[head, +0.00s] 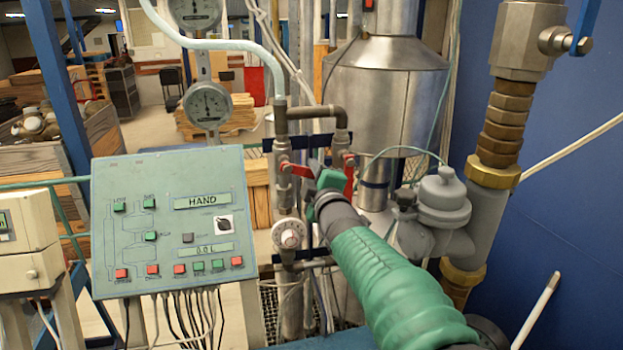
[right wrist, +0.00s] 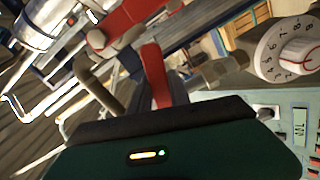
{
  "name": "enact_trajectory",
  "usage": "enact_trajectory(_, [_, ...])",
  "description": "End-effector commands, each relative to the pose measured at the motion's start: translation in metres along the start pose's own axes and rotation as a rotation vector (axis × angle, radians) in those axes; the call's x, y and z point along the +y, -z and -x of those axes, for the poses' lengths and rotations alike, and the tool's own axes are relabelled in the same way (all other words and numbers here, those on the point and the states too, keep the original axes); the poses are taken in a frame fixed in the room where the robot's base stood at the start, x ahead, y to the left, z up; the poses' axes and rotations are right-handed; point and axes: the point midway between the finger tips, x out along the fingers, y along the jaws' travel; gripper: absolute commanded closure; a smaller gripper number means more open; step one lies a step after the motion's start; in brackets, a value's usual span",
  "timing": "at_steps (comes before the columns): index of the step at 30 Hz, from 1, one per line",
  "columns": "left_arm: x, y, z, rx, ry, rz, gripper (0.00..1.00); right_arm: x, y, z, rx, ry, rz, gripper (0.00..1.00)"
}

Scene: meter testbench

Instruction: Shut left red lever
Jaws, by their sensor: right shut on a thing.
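The left red lever (head: 299,170) sits on the left vertical pipe above a white dial and points right, roughly level. It also shows in the right wrist view (right wrist: 155,75), its end running into my jaws. My right gripper (head: 321,170), dark fingers and a green body, is shut on that end; its fingertips are partly hidden. The right red lever (head: 349,174) stands upright on the neighbouring pipe, just right of the gripper, and shows in the right wrist view (right wrist: 130,24). My left gripper is not in view.
The white dial (head: 289,234) is below the left lever. A green control panel (head: 170,220) stands left, with cables beneath. A grey valve body (head: 444,200) and thick brass-fitted pipe (head: 494,140) stand right. Two gauges (head: 207,104) are at upper left.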

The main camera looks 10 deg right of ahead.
Motion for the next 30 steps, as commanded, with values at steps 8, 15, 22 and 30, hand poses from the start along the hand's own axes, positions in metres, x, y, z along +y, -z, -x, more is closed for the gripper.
enact_trajectory(8, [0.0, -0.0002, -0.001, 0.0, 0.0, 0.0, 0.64, -0.004, 0.0008, 0.0, 0.001, 0.009, 0.018, 1.0])
enact_trajectory(15, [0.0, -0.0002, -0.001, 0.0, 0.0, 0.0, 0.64, -0.0045, 0.0007, -0.0001, 0.0, 0.01, 0.017, 0.71])
enact_trajectory(22, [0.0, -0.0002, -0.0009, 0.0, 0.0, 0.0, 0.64, -0.0029, 0.0002, -0.0007, 0.0, 0.007, 0.014, 0.55])
enact_trajectory(30, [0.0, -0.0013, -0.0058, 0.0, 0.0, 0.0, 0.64, -0.0029, 0.0011, 0.0061, 0.002, 0.003, 0.011, 0.55])
